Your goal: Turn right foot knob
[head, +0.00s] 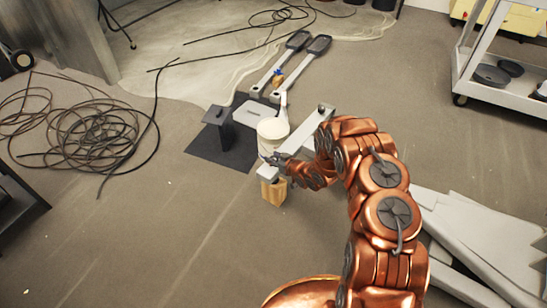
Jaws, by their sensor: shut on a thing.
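The elliptical's long grey foot bar (294,141) runs diagonally across the middle of the head view. Its near end rests on a wooden block (273,192). A small dark knob (321,107) stands on the far end of the bar. My gripper (272,160) is low over the near end of the bar, just in front of a white cylinder. It is shut on the right foot knob there. The knob in the jaws is small and mostly hidden by the fingers, so its turn cannot be seen.
The white cylinder (272,134) stands close behind my gripper. Pedal arms (318,45) extend behind it. Cables (92,134) lie left. Grey panels (480,240) lie right, below a cart (500,85). Floor in front is clear.

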